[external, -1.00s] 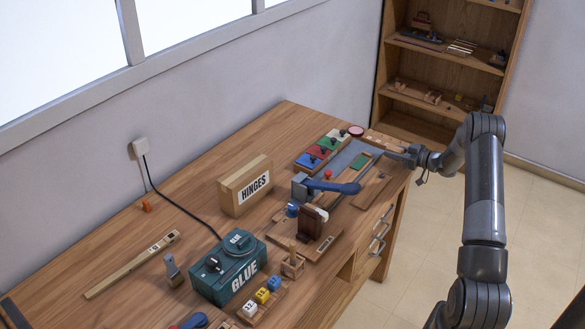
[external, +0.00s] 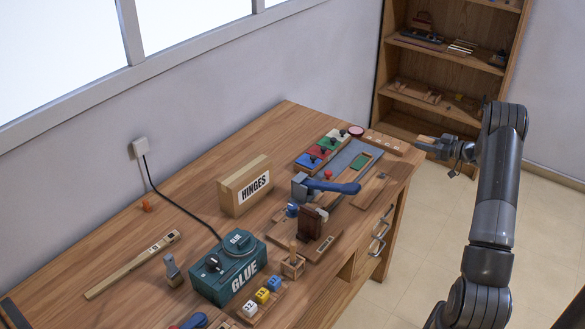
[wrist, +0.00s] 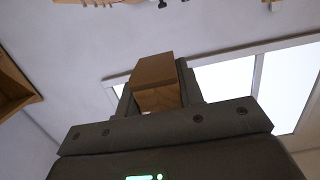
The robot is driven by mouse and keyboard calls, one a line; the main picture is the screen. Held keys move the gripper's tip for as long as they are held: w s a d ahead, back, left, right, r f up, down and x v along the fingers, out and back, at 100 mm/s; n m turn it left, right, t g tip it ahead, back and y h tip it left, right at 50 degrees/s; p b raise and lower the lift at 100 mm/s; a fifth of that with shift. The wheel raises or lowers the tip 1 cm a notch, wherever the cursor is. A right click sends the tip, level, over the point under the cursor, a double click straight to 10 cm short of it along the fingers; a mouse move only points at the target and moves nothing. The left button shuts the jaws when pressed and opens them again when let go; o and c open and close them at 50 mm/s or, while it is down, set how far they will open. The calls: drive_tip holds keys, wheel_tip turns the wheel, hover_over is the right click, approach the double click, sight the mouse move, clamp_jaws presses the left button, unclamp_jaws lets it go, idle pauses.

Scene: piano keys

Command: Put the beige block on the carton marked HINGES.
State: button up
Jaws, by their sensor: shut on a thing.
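The beige block (wrist: 156,72) looks tan-brown in the wrist view, held between the two fingers of my gripper (wrist: 156,92). In the external view the block (external: 426,139) shows small at the tip of my gripper (external: 437,145), off the table's far right corner and apart from the tabletop. The carton marked HINGES (external: 232,188) is a brown box standing upright near the wall side of the table, its white label facing front right. Its top (external: 243,172) looks bare.
Between my gripper and the carton are a blue-handled tool (external: 330,187), a tray of coloured pieces (external: 320,150) and a dark brown block (external: 311,222). A teal GLUE box (external: 228,268) stands in front of the carton. Bare tabletop (external: 262,132) lies behind the carton.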

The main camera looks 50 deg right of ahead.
drive_tip(key=w+a+r+n+y, duration=0.15)
drive_tip(key=w+a+r, duration=0.25)
drive_tip(key=w+a, duration=0.6)
drive_tip(key=w+a+r+n+y, duration=0.1)
drive_tip(key=w+a+r+y, duration=0.15)
drive_tip(key=w+a, duration=0.7)
drive_tip(key=w+a+r+n+g+y, duration=0.1)
drive_tip(key=w+a+r, duration=0.2)
drive_tip(key=w+a, duration=0.5)
drive_tip(key=w+a+r+n+y, duration=0.1)
drive_tip(key=w+a+r, duration=0.2)
drive_tip(key=w+a, duration=0.55)
hover_over(245, 169)
drive_tip(key=f, duration=0.6)
drive_tip(key=shift+s+d, duration=0.3)
drive_tip(key=shift+s, duration=0.05)
drive_tip(key=shift+w+a+f, duration=0.3)
drive_tip(key=shift+a+f, duration=0.05)
drive_tip(key=shift+f, duration=1.9)
drive_tip(key=shift+f, duration=0.15)
